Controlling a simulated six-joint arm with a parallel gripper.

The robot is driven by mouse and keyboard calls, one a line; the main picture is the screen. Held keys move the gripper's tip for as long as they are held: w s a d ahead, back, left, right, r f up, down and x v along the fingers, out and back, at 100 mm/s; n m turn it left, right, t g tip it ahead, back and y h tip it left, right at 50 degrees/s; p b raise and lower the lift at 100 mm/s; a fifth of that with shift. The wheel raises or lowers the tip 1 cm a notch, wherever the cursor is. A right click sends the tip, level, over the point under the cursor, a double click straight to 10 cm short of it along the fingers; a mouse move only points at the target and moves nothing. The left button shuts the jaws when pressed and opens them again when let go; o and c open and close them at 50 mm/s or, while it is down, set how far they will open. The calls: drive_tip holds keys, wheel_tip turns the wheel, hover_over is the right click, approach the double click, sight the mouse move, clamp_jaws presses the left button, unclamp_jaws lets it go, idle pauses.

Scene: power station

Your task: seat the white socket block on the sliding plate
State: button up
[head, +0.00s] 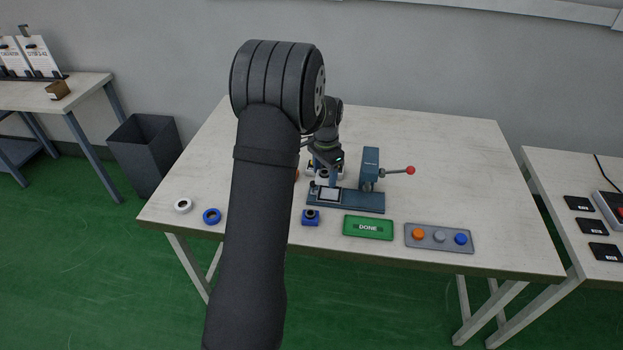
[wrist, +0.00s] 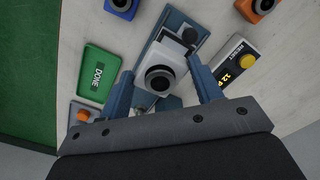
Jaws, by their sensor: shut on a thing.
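The white socket block (wrist: 160,72), with a round black-ringed socket facing the camera, is between the blue fingers of my gripper (wrist: 162,90) in the wrist view. My gripper is shut on it. In the head view my gripper (head: 325,168) is just behind the left part of the blue press fixture (head: 365,201), and the block is largely hidden there. The sliding plate (head: 329,194) is the pale square on the fixture's left end. In the wrist view the block covers part of the blue fixture base (wrist: 172,20); I cannot tell whether it touches the plate.
The press column (head: 370,165) has a red-knobbed lever (head: 410,170) reaching right. A blue block (head: 310,217), a green DONE tray (head: 368,227) and a three-button panel (head: 439,238) lie in front. White (head: 183,205) and blue (head: 212,216) rings lie left. The table's right side is clear.

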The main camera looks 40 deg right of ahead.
drive_tip(key=d, duration=0.3)
hover_over(329, 194)
drive_tip(key=shift+f, duration=3.45)
drive_tip(key=shift+f, duration=0.6)
drive_tip(key=o, duration=1.1)
wheel_tip(329, 194, up, 17)
drive_tip(key=shift+r, duration=0.2)
